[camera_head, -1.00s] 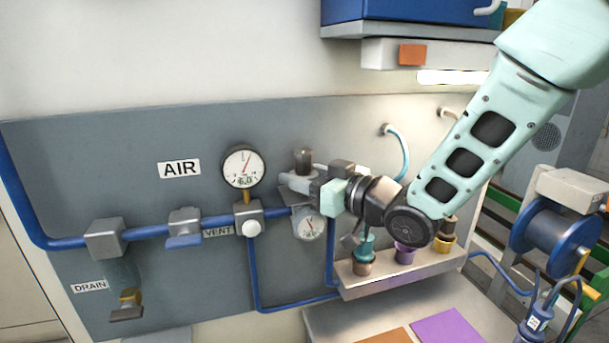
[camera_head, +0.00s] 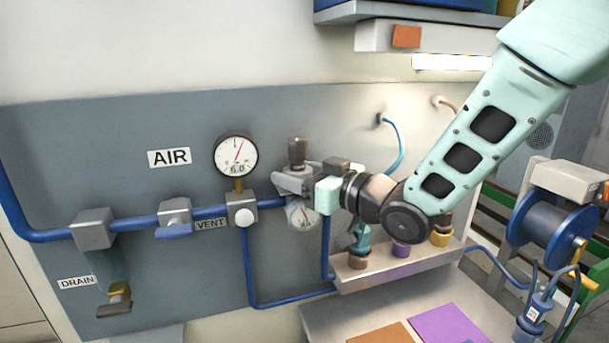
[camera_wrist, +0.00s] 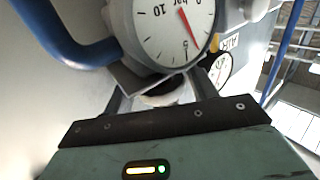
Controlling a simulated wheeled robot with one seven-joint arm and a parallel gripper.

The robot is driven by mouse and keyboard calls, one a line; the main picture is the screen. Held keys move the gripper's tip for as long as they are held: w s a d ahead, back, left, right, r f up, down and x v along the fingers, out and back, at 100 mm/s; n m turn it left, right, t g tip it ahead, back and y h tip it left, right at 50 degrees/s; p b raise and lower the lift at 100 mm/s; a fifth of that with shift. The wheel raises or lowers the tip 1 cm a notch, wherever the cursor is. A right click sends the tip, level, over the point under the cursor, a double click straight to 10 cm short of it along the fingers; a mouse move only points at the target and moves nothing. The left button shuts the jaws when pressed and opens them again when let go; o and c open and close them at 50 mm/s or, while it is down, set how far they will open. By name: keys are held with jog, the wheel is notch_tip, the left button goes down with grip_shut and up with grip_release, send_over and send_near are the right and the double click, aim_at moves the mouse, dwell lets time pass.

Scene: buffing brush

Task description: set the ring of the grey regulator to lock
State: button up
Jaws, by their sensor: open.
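The grey regulator is on the wall panel, with a dark knob (camera_head: 297,150) upright on top and a small round gauge (camera_head: 303,213) at its front. The same gauge fills the top of the wrist view (camera_wrist: 172,30). My gripper (camera_head: 288,183) reaches in from the right at the regulator body, below the knob. In the wrist view its two dark fingers (camera_wrist: 161,98) stand apart, with a pale round part between them. I cannot tell whether they touch it. The ring and its marks cannot be made out; my fingers cover much of the regulator.
A larger gauge (camera_head: 236,156) and a vent valve (camera_head: 241,210) stand close to the left on the blue pipe (camera_head: 206,212). A shelf with coloured fittings (camera_head: 400,264) lies below my wrist. A blue hose (camera_head: 394,145) hangs behind.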

jog(key=b+v, duration=1.1)
jog(key=v, duration=0.6)
jog(key=shift+s, duration=0.2)
jog(key=shift+d, duration=0.15)
notch_tip(320, 180, down, 15)
jog(key=s+m+g+h, duration=0.2)
jog(key=m+g+h, duration=0.1)
jog(key=h, duration=0.6)
jog(key=s+f+g+h, duration=0.2)
jog(key=s+f+g, duration=0.2)
jog(key=s, duration=0.4)
jog(key=s+f+g+h, duration=0.2)
jog(key=s+f+g, duration=0.1)
jog(key=s, duration=0.6)
jog(key=shift+f+n+g, duration=0.3)
jog(key=shift+f+g, duration=0.1)
jog(key=shift+g, duration=0.4)
